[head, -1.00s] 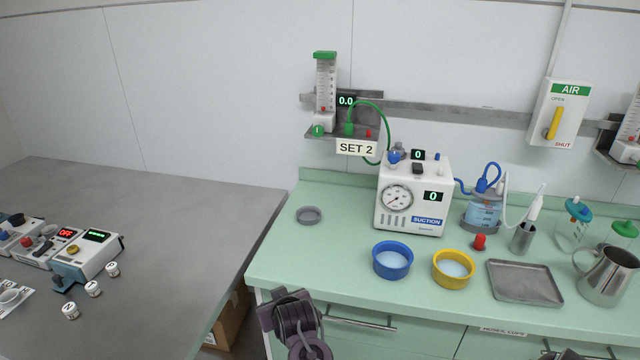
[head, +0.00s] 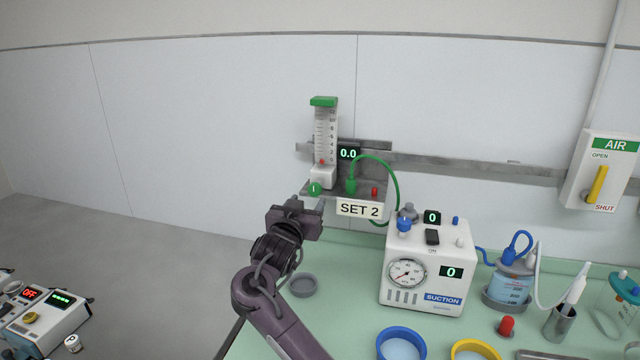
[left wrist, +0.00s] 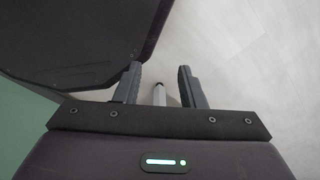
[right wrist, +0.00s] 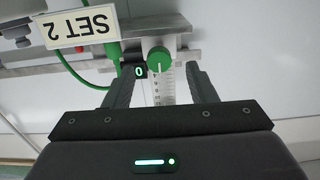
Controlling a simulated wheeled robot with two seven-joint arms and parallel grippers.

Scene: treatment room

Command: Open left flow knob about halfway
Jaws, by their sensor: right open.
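The left flow knob is a round green knob (head: 314,188) at the foot of the clear flow tube (head: 325,135) on the wall shelf over the SET 2 label (head: 359,209). The display (head: 348,154) beside the tube reads 0.0. My right gripper (head: 303,207) is just below and in front of the knob, apart from it. In the right wrist view the knob (right wrist: 159,60) shows beyond and between the open, empty fingers (right wrist: 163,88), with a white line on its face. My left gripper (left wrist: 160,85) is open and empty over the floor, outside the head view.
A green hose (head: 394,180) loops from a green fitting beside the knob; a red piece (head: 375,191) sits further right. The suction unit (head: 427,265) stands on the counter below right. A small grey dish (head: 303,285) lies behind my right arm. The wall left of the shelf is clear.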

